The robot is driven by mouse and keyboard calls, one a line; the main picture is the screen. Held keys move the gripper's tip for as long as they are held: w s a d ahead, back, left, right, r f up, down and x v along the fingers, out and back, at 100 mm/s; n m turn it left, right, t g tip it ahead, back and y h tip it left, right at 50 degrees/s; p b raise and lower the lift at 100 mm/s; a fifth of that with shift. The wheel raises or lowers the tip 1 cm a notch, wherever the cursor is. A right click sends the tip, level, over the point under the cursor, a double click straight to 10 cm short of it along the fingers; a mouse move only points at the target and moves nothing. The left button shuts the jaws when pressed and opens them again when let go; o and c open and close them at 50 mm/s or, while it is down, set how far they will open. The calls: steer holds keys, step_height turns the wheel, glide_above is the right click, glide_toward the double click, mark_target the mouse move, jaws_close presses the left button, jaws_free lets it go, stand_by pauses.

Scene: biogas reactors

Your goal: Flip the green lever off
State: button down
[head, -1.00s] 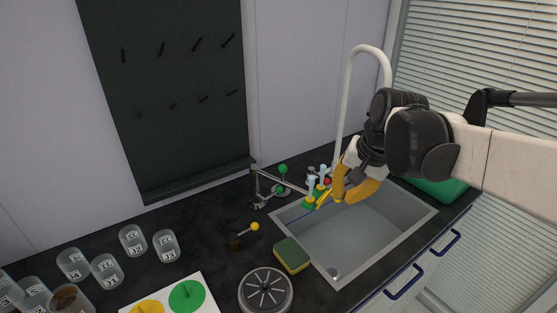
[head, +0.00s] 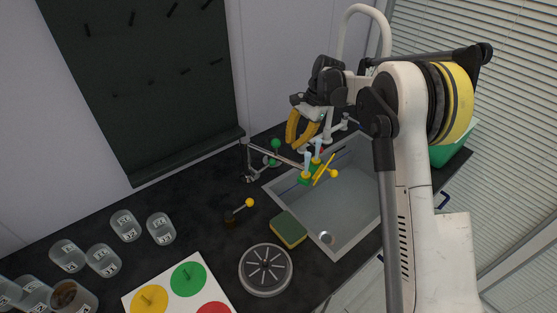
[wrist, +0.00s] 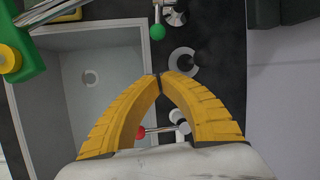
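The green lever shows as a green ball (head: 275,144) on a short stem at the back of the counter, left of the sink. It also shows in the wrist view as a green ball (wrist: 157,32) beyond my fingertips. My gripper (head: 294,146) has yellow curved fingers and hangs above the back edge of the sink, just right of the green ball. In the wrist view the fingertips (wrist: 162,76) meet with almost no gap and nothing between them. The gripper is apart from the green ball. A red-tipped lever (wrist: 140,132) shows behind the fingers.
The sink (head: 278,188) lies to the right, with a rack of green and yellow items (head: 314,174) over it. A yellow-ball lever (head: 249,202), a sponge (head: 289,230) and a round drain cover (head: 265,269) stand on the counter. Labelled jars (head: 161,229) are at left.

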mark_target(279, 172)
steer(key=shift+f, duration=0.1)
stand_by(0.3)
steer(key=b+x, duration=0.3)
steer(key=x, duration=0.6)
steer(key=shift+a+f+b, duration=0.1)
steer(key=shift+f+b, duration=0.1)
steer(key=shift+b, duration=0.15)
steer(key=shift+s+a+f, duration=0.1)
steer(key=shift+s+a, duration=0.05)
steer(key=shift+a, duration=0.1)
steer(key=r, duration=0.1)
steer(key=s+r+b, duration=0.1)
steer(key=a+r, duration=0.1)
steer(key=shift+s, duration=0.3)
steer(key=shift+r, duration=0.1)
steer(key=shift+r, duration=0.15)
steer(key=shift+r+t+h, duration=0.2)
steer(key=shift+t+h, duration=0.1)
